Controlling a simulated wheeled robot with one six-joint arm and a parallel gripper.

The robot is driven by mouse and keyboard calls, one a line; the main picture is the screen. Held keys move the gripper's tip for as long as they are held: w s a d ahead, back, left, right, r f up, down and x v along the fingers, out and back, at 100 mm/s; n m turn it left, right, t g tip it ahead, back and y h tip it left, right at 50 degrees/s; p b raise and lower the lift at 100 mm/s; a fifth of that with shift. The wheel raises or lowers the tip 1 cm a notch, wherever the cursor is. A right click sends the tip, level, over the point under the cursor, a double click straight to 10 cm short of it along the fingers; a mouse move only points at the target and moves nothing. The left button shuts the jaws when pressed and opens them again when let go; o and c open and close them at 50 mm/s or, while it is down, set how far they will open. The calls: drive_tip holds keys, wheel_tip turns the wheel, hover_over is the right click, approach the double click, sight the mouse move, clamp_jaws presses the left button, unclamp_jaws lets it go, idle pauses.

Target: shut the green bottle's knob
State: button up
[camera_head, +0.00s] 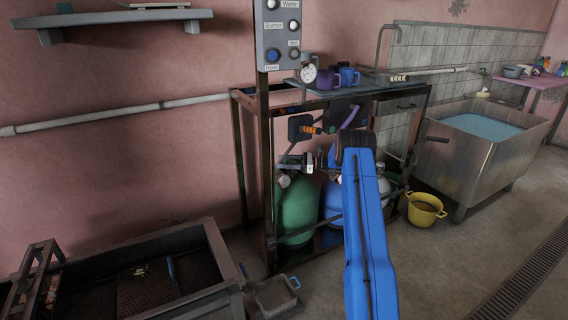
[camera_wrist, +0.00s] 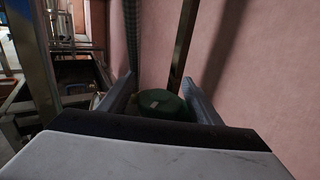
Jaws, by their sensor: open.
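The green bottle (camera_head: 298,207) stands upright inside the dark metal frame in the head view.
A blue bottle (camera_head: 334,203) stands right of the green one. The frame's shelf (camera_head: 375,88) holds mugs, below a control panel (camera_head: 278,35). A yellow pot (camera_head: 425,210) and steel vat (camera_head: 475,160) are at right; a dark trough (camera_head: 215,260) is at lower left.

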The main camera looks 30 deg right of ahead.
drive_tip(key=c, duration=1)
drive_tip(key=shift+w+m+t+h, duration=0.1)
drive_tip(key=shift+m+t+h, duration=0.2)
drive_tip(key=shift+t, duration=0.1)
drive_tip(key=m+t+h, duration=0.1)
drive_tip(key=t+h, duration=0.1)
drive_tip(key=d+m+t+h, duration=0.1)
drive_tip(key=m+t+h, duration=0.1)
drive_tip(key=w+m+t+h, duration=0.1)
drive_tip(key=m+h, duration=0.1)
drive_tip(key=shift+d+t, duration=0.15)
drive_tip(key=shift+t, duration=0.25)
drive_tip(key=shift+w+d+m+t+h, duration=0.1)
drive_tip(key=shift+d+m+t+h, duration=0.25)
drive_tip(key=shift+m+h, duration=0.7)
drive_tip(key=shift+w+d+m+t+h, duration=0.2)
drive_tip(key=shift+m+t+h, duration=0.4)
drive_tip(key=shift+h, duration=0.75)
drive_tip(key=shift+w+d+m+t+h, duration=0.1)
drive_tip(key=shift+d+m+t+h, duration=0.2)
drive_tip(key=shift+m+h, duration=0.85)
drive_tip(key=shift+d+h, duration=0.1)
drive_tip(key=shift+h, duration=0.25)
drive_tip(key=o, duration=1)
